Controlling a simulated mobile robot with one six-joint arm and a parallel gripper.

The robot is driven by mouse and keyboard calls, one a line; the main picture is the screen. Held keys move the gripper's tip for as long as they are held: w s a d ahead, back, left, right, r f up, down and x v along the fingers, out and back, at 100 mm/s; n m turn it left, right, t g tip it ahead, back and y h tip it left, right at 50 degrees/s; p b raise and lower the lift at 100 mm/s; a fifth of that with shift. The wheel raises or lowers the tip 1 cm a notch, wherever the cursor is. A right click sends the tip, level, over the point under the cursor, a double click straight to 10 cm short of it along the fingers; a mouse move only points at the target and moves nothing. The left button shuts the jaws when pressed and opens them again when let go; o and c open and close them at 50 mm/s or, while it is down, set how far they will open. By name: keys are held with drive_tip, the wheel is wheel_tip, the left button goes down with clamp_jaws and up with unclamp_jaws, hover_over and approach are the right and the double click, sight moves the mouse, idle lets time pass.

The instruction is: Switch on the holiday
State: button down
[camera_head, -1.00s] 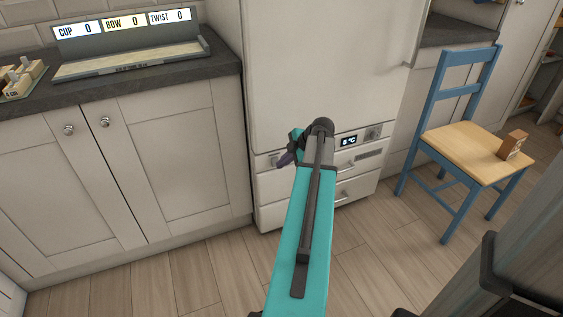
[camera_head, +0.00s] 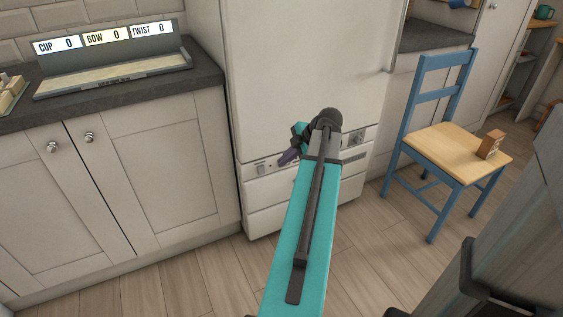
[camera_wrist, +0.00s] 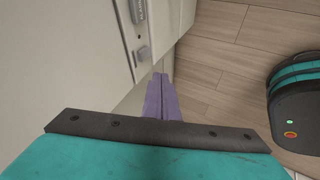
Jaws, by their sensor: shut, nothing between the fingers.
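A tall white fridge (camera_head: 300,60) has a control strip between its upper door and lower drawers. A small pale switch (camera_head: 261,170) sits at the strip's left end, and a square control (camera_head: 358,138) at its right end. My arm hides the middle of the strip. My gripper (camera_head: 287,158), with purple fingers, is shut and empty in front of the strip, just right of the small switch.
Left of the fridge are white cupboards (camera_head: 150,170) under a dark worktop (camera_head: 120,92), which carries a sign reading CUP, BOW and TWIST (camera_head: 104,38). A blue chair (camera_head: 440,140) with a small brown box (camera_head: 491,144) stands at right. Wooden floor lies clear between.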

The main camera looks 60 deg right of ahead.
drive_tip(key=shift+w+f, duration=0.1)
drive_tip(key=w+a+f+m+g+y, duration=0.1)
drive_tip(key=w+a+f+m, duration=0.1)
drive_tip(key=w+a+f, duration=0.5)
drive_tip(key=w+a+f+m+g+y, duration=0.15)
drive_tip(key=w+a+f, duration=0.25)
drive_tip(key=a+f, duration=0.4)
drive_tip(key=w+a+f+m+g, duration=0.1)
drive_tip(key=w+a+f+g, duration=0.1)
drive_tip(key=a+f, duration=0.5)
drive_tip(key=w+a+f+m+g, duration=0.1)
drive_tip(key=a+f, duration=0.4)
drive_tip(key=a, duration=0.4)
drive_tip(key=s+a+f+m+g, duration=0.1)
drive_tip(key=s+a+f+g, duration=0.15)
drive_tip(key=a+f, duration=0.35)
drive_tip(key=s+a+f+m+g, duration=0.1)
drive_tip(key=s+a+f, duration=0.25)
drive_tip(key=a, duration=0.55)
drive_tip(key=s+a+f+m+g, duration=0.1)
drive_tip(key=s+a+f+g, duration=0.1)
drive_tip(key=s+a+f, duration=0.4)
drive_tip(key=s+a+f+m+g+h, duration=0.1)
drive_tip(key=s+a+f+h, duration=0.2)
drive_tip(key=s+a, duration=0.3)
drive_tip(key=shift+a, duration=0.15)
drive_tip(key=shift+s+a+m, duration=0.1)
drive_tip(key=shift+m, duration=0.15)
